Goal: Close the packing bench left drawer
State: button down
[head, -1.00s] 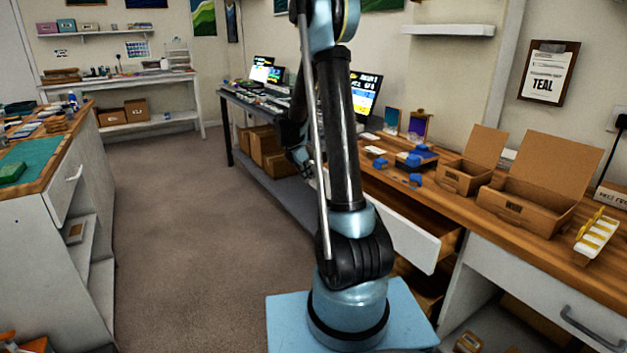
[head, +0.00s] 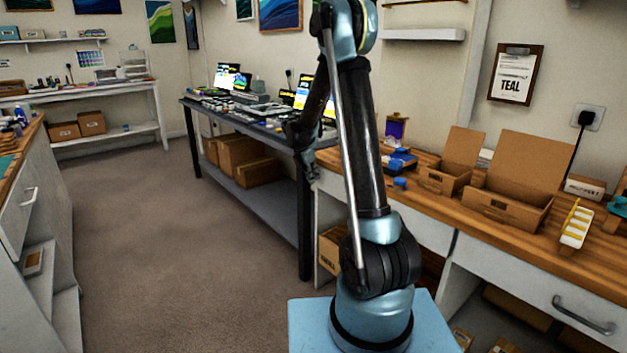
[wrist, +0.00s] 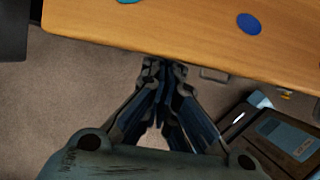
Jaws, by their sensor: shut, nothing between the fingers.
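The packing bench (head: 480,215) has a wooden top and white drawer fronts. The white front of its left drawer (head: 425,232) looks flush or nearly flush under the top in the head view; my arm hides its middle, so a small gap cannot be ruled out. My gripper (head: 311,172) is at the bench's left end, in front of it. In the wrist view my gripper (wrist: 164,66) is shut and empty, its tips close to the wooden top's front edge (wrist: 200,66). Contact cannot be told. A small grey piece (wrist: 214,74), perhaps the drawer handle, shows beside the tips.
The right drawer (head: 540,290), with a grey handle, looks shut. Open cardboard boxes (head: 510,208) and a white-and-yellow tray (head: 576,228) stand on the bench. A dark table (head: 250,112) with screens stands beyond. The carpet (head: 190,220) at left is clear.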

jog(key=shift+d, duration=0.2)
jog(key=s+a+r, duration=0.5)
jog(key=a+r, duration=0.2)
jog(key=r, duration=0.2)
jog(key=s+d+r+m, duration=0.5)
jog(key=s+d+m, duration=0.15)
jog(key=s, duration=0.35)
jog(key=s+d+m+y, duration=0.1)
jog(key=s+d+m, duration=0.2)
jog(key=s, duration=0.3)
jog(key=s+d+m+y, duration=0.1)
jog(key=s+d+m, duration=0.2)
jog(key=s, duration=0.4)
jog(key=s+d+f+m, duration=0.1)
jog(key=s+f+m, duration=0.4)
jog(key=s, duration=0.4)
jog(key=s+d+f+m+y, duration=0.1)
jog(key=s+f+m, duration=0.4)
jog(key=s, duration=0.5)
jog(key=shift+s+m+y, duration=0.15)
jog(key=shift+m+y, duration=0.15)
jog(key=shift+m, duration=0.75)
